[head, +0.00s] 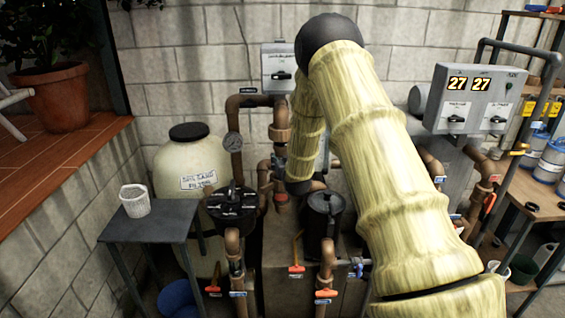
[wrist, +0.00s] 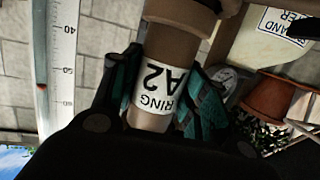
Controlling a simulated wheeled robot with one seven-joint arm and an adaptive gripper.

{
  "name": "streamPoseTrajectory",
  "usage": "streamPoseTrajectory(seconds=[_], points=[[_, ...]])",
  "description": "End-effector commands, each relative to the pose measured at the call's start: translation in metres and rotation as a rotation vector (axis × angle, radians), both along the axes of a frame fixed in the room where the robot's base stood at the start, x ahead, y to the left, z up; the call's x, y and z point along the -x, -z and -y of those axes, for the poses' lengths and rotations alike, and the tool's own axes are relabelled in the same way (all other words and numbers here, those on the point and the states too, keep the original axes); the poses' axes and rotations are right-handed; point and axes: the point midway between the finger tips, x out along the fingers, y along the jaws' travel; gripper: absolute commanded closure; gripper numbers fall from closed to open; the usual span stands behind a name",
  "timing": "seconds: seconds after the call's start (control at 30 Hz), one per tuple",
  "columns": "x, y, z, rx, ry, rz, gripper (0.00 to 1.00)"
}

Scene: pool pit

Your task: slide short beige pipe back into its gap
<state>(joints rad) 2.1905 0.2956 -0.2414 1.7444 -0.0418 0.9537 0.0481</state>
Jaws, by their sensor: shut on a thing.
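In the wrist view the short pipe (wrist: 152,88) is beige-brown with a white band lettered RING A2, seen upside down. Its wider brown end (wrist: 178,20) points to the top of the picture. My gripper (wrist: 160,92) is shut on it, with a teal finger on each side of the band. In the head view my arm's pale yellow links hide the gripper and the held pipe. Brown pipework (head: 281,125) stands behind and left of the arm. I cannot make out the gap in either view.
A cream sand filter (head: 180,165) stands left of a black-lidded pump strainer (head: 236,202). A small table (head: 150,228) holds a white cup (head: 134,200). A control box (head: 473,98) reading 27 27 hangs at right. Valves with orange handles crowd the front.

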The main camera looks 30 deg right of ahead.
Motion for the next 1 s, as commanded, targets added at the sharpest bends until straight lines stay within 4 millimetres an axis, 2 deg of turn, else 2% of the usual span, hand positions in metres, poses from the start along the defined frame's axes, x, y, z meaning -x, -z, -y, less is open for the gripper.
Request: streamPoseTrajectory(seconds=[0.07, 0.77, 0.87, 1.0], points=[[-0.0024, -0.0032, 0.0017, 0.003, 0.001, 0.007, 0.80], [-0.0054, -0.0028, 0.0053, 0.003, 0.003, 0.007, 0.81], [-0.0067, -0.0027, 0.0064, 0.003, 0.003, 0.007, 0.89], [-0.0075, -0.0034, 0.0072, 0.003, 0.003, 0.007, 0.89]])
